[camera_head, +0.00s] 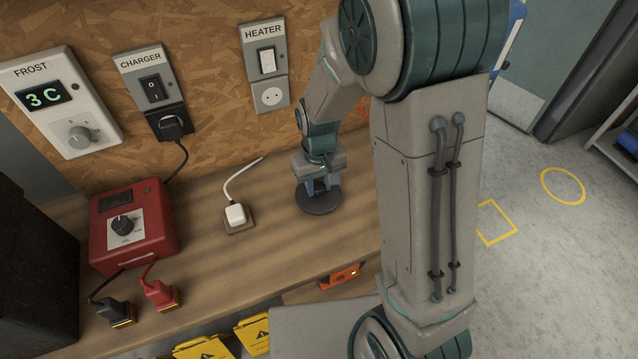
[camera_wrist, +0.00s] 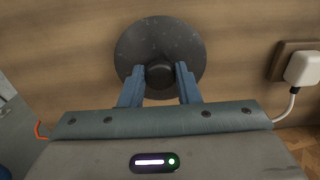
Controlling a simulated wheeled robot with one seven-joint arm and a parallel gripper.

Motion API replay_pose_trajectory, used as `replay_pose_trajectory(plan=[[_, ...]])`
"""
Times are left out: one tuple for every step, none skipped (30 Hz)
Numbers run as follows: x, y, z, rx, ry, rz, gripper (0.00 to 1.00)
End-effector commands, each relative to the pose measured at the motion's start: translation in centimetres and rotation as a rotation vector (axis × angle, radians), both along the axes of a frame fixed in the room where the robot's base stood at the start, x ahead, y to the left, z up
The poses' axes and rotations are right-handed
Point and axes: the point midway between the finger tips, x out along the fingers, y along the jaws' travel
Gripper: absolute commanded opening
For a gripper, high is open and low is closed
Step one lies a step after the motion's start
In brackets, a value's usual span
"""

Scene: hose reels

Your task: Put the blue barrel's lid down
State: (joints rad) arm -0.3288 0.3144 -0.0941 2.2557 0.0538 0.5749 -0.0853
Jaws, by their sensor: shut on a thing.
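The lid is a dark grey round disc (camera_head: 318,204) with a knob in its middle, at the wooden bench top. In the wrist view the lid (camera_wrist: 160,38) lies flat beyond my fingers, with bench wood around it. My gripper (camera_head: 319,185) points down at the lid. In the wrist view its two blue fingers (camera_wrist: 160,74) are shut on the lid's knob, one on each side. I cannot tell whether the lid touches the bench or is just above it. I cannot make out the blue barrel for certain.
A white plug in a wooden-based socket (camera_head: 236,216) stands left of the lid, its cable running back. A red box (camera_head: 131,227) with a dial is further left. The wall panel with switches (camera_head: 267,63) rises behind. The bench between plug and front edge is clear.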

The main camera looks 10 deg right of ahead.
Motion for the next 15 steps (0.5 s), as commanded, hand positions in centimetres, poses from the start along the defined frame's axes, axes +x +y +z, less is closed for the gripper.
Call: replay_pose_trajectory(plan=[[0.0, 0.0, -0.5, -0.001, 0.002, 0.000, 0.07], [0.0, 0.0, -0.7, 0.000, 0.001, 0.000, 0.07], [0.0, 0.0, -1.0, 0.000, 0.001, 0.000, 0.07], [0.0, 0.0, -1.1, 0.000, 0.001, 0.000, 0.07], [0.0, 0.0, -1.1, 0.000, 0.000, 0.001, 0.07], [0.0, 0.0, -1.2, 0.000, -0.001, 0.001, 0.07], [0.1, 0.0, -1.2, 0.001, -0.002, 0.001, 0.07], [0.1, 0.0, -1.2, 0.001, -0.002, 0.001, 0.07], [0.1, 0.0, -1.2, 0.001, -0.002, 0.001, 0.07], [0.1, 0.0, -1.2, 0.001, -0.002, 0.001, 0.07], [0.1, 0.0, -1.2, 0.001, -0.002, 0.001, 0.07], [0.0, 0.0, -1.2, 0.000, -0.001, 0.001, 0.07], [0.0, 0.0, -1.3, 0.000, -0.001, 0.001, 0.07], [0.0, 0.0, -1.4, 0.000, -0.001, 0.000, 0.07], [0.0, 0.0, -1.6, 0.000, -0.001, 0.000, 0.07]])
